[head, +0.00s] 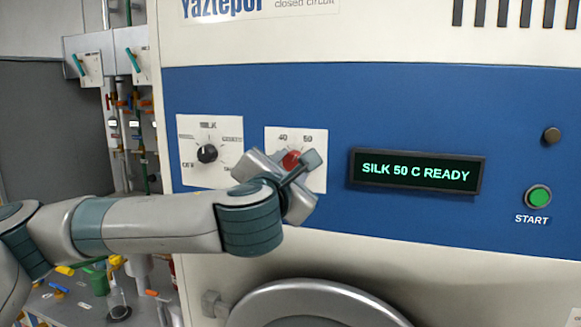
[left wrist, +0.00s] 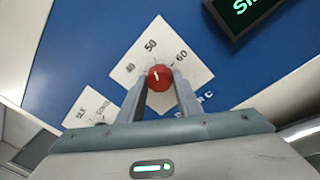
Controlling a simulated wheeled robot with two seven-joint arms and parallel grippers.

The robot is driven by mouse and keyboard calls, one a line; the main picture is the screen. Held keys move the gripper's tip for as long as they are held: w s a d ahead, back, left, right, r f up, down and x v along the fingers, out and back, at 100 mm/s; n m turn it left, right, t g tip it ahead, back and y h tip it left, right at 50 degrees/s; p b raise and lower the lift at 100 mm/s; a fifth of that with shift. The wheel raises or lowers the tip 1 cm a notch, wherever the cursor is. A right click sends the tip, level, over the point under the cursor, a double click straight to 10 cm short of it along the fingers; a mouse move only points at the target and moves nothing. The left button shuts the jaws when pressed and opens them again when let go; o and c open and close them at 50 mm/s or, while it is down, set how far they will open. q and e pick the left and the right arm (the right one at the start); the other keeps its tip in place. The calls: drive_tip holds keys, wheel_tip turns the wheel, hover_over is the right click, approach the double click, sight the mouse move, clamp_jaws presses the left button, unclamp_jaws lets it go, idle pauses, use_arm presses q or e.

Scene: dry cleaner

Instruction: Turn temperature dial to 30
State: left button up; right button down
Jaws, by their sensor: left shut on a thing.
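The temperature dial is a red round knob (head: 291,159) on a white plate in the blue panel, partly hidden by my gripper in the head view. In the left wrist view, the red knob (left wrist: 160,75) has a white mark that points roughly to 50, between 40 and 60 on its plate. My left gripper (left wrist: 161,82) is shut on the knob, with one finger at each side. In the head view the gripper (head: 298,166) covers the lower part of the plate. The display (head: 416,171) reads "SILK 50 C READY". My right gripper is not in view.
A black programme dial (head: 207,153) sits left of the red one. A green START button (head: 538,197) and a dark knob (head: 551,135) are at the right. A round door (head: 318,305) bulges out below the panel. Pipes and valves stand at the left.

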use_arm(q)
drive_tip(key=n+b, duration=0.4)
drive_tip(key=shift+n+g, duration=0.3)
drive_tip(key=shift+n, duration=0.1)
drive_tip(key=n+b, duration=0.2)
drive_tip(key=n, duration=0.1)
drive_tip(key=n+b, duration=0.2)
drive_tip(key=n, duration=0.1)
drive_tip(key=shift+a+n+g+h+b, duration=0.1)
drive_tip(key=shift+n+g+h+b, duration=0.2)
drive_tip(key=shift+n+g, duration=0.1)
drive_tip(key=n+b, duration=0.3)
drive_tip(key=n, duration=0.2)
drive_tip(key=shift+a+r+n+h, duration=0.1)
drive_tip(key=shift+n+h, duration=0.2)
drive_tip(key=shift+h, duration=0.1)
drive_tip(key=shift+r+n+g+h+b, duration=0.1)
drive_tip(key=shift+n+g+h+b, duration=0.25)
drive_tip(key=shift+n+b, duration=1.65)
drive_tip(key=shift+n+p, duration=0.4)
drive_tip(key=shift+p, duration=0.05)
drive_tip(key=o, duration=1)
drive_tip(key=shift+o, duration=0.2)
drive_tip(key=shift+w+a, duration=0.1)
